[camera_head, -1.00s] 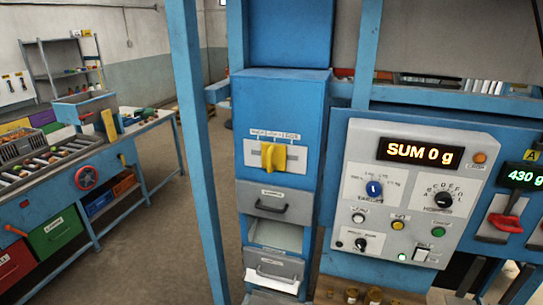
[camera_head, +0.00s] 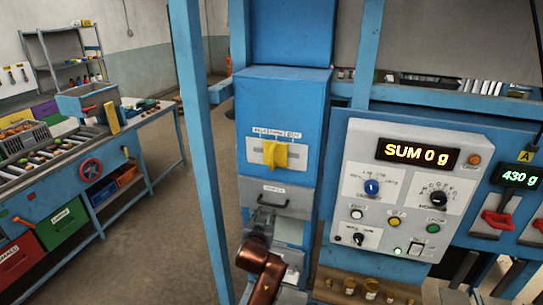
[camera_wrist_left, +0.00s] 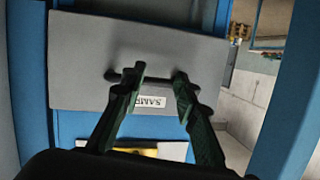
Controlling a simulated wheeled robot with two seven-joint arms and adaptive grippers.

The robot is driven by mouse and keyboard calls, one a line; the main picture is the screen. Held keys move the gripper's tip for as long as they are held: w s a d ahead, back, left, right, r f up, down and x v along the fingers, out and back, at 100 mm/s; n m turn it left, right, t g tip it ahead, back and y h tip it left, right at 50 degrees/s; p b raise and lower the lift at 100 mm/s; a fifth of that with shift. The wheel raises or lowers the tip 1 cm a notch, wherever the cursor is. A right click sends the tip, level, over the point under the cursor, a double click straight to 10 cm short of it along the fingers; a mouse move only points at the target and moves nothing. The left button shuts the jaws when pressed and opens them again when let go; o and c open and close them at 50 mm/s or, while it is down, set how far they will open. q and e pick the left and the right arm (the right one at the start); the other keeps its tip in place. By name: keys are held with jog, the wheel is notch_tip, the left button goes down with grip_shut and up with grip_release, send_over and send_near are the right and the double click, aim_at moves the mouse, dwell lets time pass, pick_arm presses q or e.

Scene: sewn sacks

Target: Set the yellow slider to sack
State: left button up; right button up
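The yellow slider (camera_head: 274,155) sits near the middle of a white labelled plate (camera_head: 298,153) on the front of the blue cabinet. The plate's lettering is too small to read surely. A yellow patch, apparently the slider (camera_wrist_left: 145,151), shows at the bottom of the left wrist view, partly hidden by my gripper. My right gripper is not in view.
The grey drawer (camera_head: 294,197) with a dark handle is below the slider. A blue post (camera_head: 199,150) stands to the left. To the right is a control panel (camera_head: 357,190) with knobs, buttons and a "SUM 0 g" display. A workbench stands at the far left.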

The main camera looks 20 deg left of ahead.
aim_at(271, 160)
pick_arm(q)
notch_tip(271, 160, up, 20)
jog(key=s+d+n+t, duration=0.2)
jog(key=s+t, duration=0.1)
jog(key=shift+y, duration=0.4)
jog(key=w, duration=0.2)
jog(key=w+p, duration=0.1)
jog(key=w, duration=0.1)
jog(key=w+a+r, duration=0.1)
jog(key=w, duration=0.1)
jog(key=shift+w+p, duration=0.3)
jog(key=shift+w, duration=0.1)
jog(key=shift+w+a+f, duration=0.1)
jog(key=shift+w, duration=0.65)
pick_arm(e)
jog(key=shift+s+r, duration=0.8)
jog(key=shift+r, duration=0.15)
pick_arm(q)
jog(key=shift+c, duration=0.3)
grip_shut()
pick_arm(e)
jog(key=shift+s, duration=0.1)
